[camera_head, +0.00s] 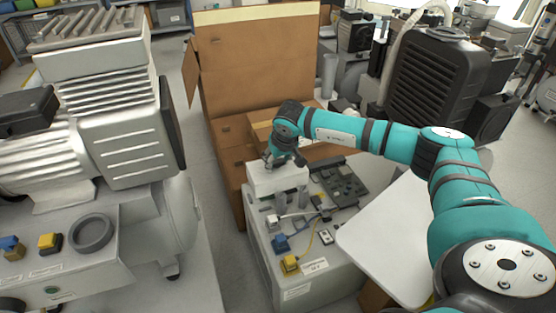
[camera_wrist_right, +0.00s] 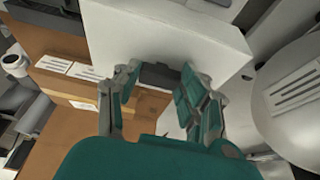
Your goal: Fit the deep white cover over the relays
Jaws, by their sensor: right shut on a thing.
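The deep white cover (camera_head: 277,178) is a box shape at the back left of the grey unit's top in the head view. My right gripper (camera_head: 279,160) is above it and shut on it. In the right wrist view the two fingers (camera_wrist_right: 158,88) are on either side of a dark grip on the white cover (camera_wrist_right: 175,35). Grey cylindrical parts (camera_head: 281,201) show just below the cover's front edge. The cover hides whatever is under it, so I cannot tell whether it is seated. My left gripper is not in view.
The grey unit (camera_head: 292,294) carries a blue part (camera_head: 281,243), a yellow part (camera_head: 290,263) and a dark board (camera_head: 340,181). A pale panel (camera_head: 385,236) lies to the right. Cardboard boxes (camera_head: 255,65) stand behind. A large compressor (camera_head: 120,150) stands at left.

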